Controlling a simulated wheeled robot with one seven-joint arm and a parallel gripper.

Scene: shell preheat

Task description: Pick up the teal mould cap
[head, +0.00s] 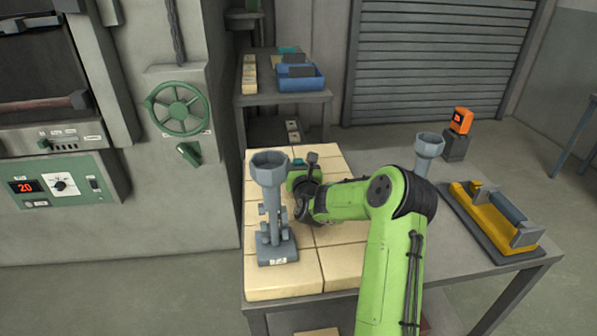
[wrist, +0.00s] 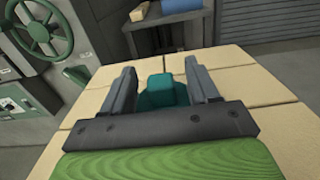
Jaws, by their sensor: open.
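The teal mould cap (wrist: 163,92) sits on the tan tiled tabletop in the wrist view, with a squarish raised knob on top. My gripper (wrist: 161,76) is open, one finger on each side of the cap. I cannot tell whether the fingers touch it. The gripper's base bar hides the near part of the cap. In the head view only a small teal piece of the cap (head: 298,162) shows beside my green gripper (head: 306,163); the rest is hidden behind my gripper.
A grey funnel-topped stand (head: 271,205) stands left of my gripper. Another grey cup-topped stand (head: 428,152) is behind my arm. A yellow fixture (head: 493,218) lies at the table's right. A blue bin (head: 301,80) sits on the rear shelf. Tan tiles (head: 285,284) in front are clear.

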